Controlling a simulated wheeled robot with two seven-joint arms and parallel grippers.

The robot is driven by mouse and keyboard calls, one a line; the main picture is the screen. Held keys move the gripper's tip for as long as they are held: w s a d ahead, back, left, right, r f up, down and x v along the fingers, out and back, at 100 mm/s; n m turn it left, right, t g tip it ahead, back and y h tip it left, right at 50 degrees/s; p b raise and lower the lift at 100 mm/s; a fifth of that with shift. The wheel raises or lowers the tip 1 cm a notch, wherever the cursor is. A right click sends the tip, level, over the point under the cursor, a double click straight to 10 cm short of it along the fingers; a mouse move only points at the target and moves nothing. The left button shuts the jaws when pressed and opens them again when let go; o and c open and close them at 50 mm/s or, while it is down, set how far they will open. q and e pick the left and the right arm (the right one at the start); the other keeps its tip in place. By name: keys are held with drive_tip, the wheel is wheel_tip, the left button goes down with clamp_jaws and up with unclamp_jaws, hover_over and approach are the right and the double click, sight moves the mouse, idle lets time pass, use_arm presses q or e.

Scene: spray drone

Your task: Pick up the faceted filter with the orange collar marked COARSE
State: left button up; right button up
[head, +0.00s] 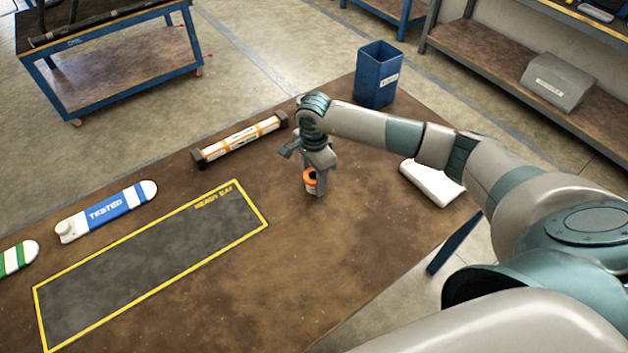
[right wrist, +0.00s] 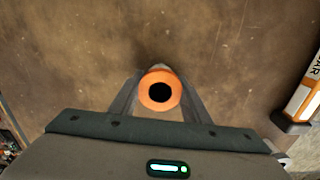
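The filter with the orange collar (head: 310,180) is upright at the middle of the brown table, partly covered by my right gripper. In the right wrist view its round orange collar (right wrist: 147,101) faces the camera with a dark hole in the middle. My right gripper (head: 318,182) points down over it. Its two fingers (right wrist: 160,80) are on either side of the filter, close to the collar; whether they press on it is not clear. The COARSE marking and the facets cannot be made out. My left gripper is not in view.
On the table (head: 330,270) are an orange-and-white bar (head: 240,138), a blue TESTED piece (head: 105,211), a green-striped piece (head: 18,258), a white object (head: 432,183), a blue bin (head: 377,75) and a bare yellow-edged mat (head: 150,265). The table front is clear.

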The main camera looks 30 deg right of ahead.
sight(314, 175)
drive_tip(key=shift+r, duration=0.1)
drive_tip(key=shift+r+b, duration=0.4)
drive_tip(key=shift+r, duration=0.1)
wheel_tip(314, 175, up, 2)
drive_tip(key=shift+w+r+b, duration=0.1)
drive_tip(key=shift+b, duration=0.55)
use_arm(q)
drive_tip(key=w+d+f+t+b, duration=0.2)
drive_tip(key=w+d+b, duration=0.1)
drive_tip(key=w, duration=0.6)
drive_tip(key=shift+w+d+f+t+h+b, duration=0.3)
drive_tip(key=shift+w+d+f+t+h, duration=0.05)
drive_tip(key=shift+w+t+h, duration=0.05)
use_arm(e)
drive_tip(key=s+r, duration=0.7)
drive_tip(key=s, duration=0.5)
drive_tip(key=shift+a+r, duration=0.2)
drive_tip(key=shift+r, duration=0.15)
drive_tip(key=shift+f, duration=0.1)
